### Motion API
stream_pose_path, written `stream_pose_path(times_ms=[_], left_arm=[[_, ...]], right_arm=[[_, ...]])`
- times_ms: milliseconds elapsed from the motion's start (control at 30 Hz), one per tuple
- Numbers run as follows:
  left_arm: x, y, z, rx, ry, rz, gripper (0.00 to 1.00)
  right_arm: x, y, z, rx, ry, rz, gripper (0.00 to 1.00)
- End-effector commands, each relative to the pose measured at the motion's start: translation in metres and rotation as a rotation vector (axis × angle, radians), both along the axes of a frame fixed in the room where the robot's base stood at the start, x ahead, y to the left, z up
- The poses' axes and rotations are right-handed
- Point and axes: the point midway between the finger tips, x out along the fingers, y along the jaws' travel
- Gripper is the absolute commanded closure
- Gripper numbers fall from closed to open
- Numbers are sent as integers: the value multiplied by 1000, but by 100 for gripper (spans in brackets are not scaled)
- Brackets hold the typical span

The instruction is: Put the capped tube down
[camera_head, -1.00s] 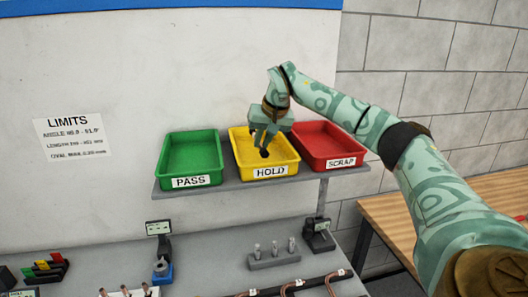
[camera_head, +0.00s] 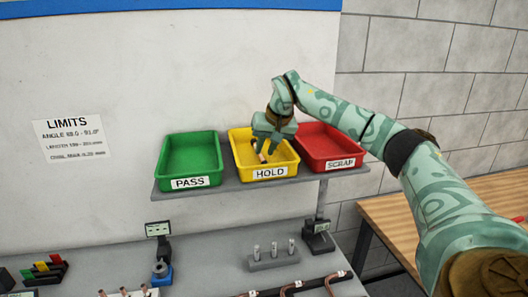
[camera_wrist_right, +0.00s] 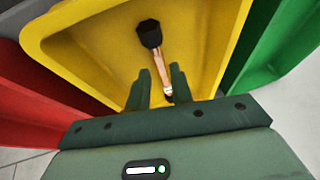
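The capped tube (camera_wrist_right: 159,66) is a short copper tube with a black cap (camera_wrist_right: 149,34) at one end and a pale band near the other. In the right wrist view it appears inside the yellow HOLD bin (camera_wrist_right: 90,60); whether it lies flat or leans is unclear. My right gripper (camera_head: 265,149) is over the HOLD bin, low at its mouth. In the wrist view its fingers (camera_wrist_right: 160,88) are apart, with a gap on both sides of the tube's lower end. A bit of copper (camera_head: 261,157) shows below it in the head view. My left gripper is out of view.
The green PASS bin (camera_head: 191,158) and red SCRAP bin (camera_head: 326,140) flank the HOLD bin on a grey shelf (camera_head: 225,187). Below are a gauge (camera_head: 160,248), a block with upright pins (camera_head: 273,259) and bent copper tubes (camera_head: 300,287). A wooden table (camera_head: 480,205) stands at right.

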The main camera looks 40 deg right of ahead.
Motion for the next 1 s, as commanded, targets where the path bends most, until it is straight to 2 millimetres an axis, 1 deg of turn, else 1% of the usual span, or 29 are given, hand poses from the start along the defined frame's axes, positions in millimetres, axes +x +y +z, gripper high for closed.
stream_pose_path(times_ms=[33,200,300,400,567,1000], left_arm=[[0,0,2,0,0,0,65],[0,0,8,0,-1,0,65],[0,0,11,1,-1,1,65],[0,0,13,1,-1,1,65],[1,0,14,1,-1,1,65],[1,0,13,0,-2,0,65]], right_arm=[[-5,0,13,-1,-5,0,77],[-22,1,51,-2,-5,-1,77],[-31,1,69,-1,-4,-1,77],[-36,2,81,0,-2,0,77],[-41,2,88,0,0,-1,77],[-41,3,88,0,-1,0,77]])
